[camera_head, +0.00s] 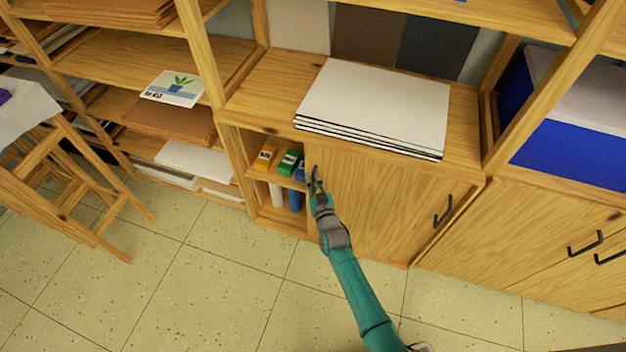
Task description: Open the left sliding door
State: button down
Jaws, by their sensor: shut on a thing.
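The left sliding door (345,185) is a light wooden panel on the low cabinet under the white boards. To its left the cabinet stands open, showing a shelf with small boxes. My gripper (316,178) is at the door's left edge, shut on its handle, which the fingers mostly hide. A second dark handle (443,210) sits at the right of the wooden front. I cannot make out a seam between two door panels.
The open compartment holds a yellow box (264,157), a green box (289,162) and blue items (295,198). White boards (375,105) lie on the cabinet top. A wooden easel or stool (60,165) stands at the left. The tiled floor (200,285) in front is clear.

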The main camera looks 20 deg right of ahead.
jog(key=c, duration=1.5)
grip_release()
jog(key=shift+d, duration=0.1)
jog(key=s, duration=1.2)
jog(key=shift+a, duration=0.3)
jog(key=shift+s, duration=0.1)
